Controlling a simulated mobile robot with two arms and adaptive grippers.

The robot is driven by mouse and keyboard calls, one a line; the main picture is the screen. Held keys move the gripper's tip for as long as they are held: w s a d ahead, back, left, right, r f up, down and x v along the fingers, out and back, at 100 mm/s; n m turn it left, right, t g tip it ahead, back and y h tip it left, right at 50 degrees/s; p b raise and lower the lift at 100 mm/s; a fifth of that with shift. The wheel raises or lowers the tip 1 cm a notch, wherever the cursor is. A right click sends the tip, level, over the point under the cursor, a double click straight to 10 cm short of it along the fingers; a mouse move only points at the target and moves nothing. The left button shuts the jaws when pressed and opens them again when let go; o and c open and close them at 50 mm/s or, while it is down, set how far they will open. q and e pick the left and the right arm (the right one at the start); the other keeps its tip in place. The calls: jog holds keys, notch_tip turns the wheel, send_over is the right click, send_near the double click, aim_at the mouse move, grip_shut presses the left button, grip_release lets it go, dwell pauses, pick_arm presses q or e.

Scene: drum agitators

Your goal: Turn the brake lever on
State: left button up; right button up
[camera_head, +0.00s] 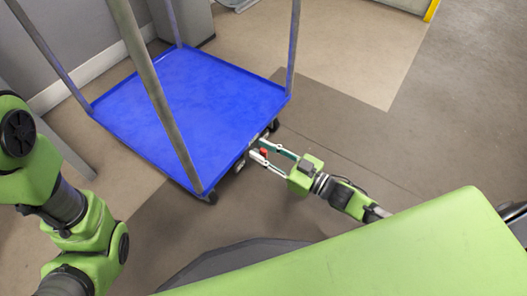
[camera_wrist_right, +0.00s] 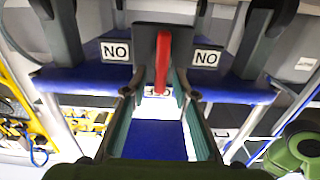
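The red brake lever (camera_head: 264,152) is at the near right edge of the blue cart (camera_head: 190,100). In the right wrist view the lever (camera_wrist_right: 162,62) hangs upright in front of a dark plate, between two "NO" labels. My right gripper (camera_head: 257,149) is open, with one finger on each side of the lever. In the wrist view its fingertips (camera_wrist_right: 160,95) are spread apart near the lever's lower end, with visible gaps on both sides. My left arm shows at the left of the head view, but its gripper is out of the picture.
The cart has several upright grey posts (camera_head: 154,90) at its corners; one crosses in front of the deck. A grey wall (camera_head: 70,30) stands behind it on the left. The floor (camera_head: 345,110) to the right of the cart is clear.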

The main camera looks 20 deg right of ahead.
aim_at(248, 158)
grip_shut()
jog(key=n, duration=0.1)
jog(key=n+p, duration=0.1)
jog(key=p, duration=0.1)
jog(key=shift+s+a+r+n, duration=0.1)
jog(key=shift+s+a+n, duration=0.15)
jog(key=shift+n, duration=0.15)
jog(key=f+n, duration=0.1)
jog(key=n, duration=0.4)
jog(key=s+a+f+n, duration=0.1)
jog(key=n, duration=0.4)
jog(key=f+n+p, duration=0.1)
jog(key=n, duration=0.4)
jog(key=shift+s+a, duration=0.15)
jog(key=shift+a, duration=0.15)
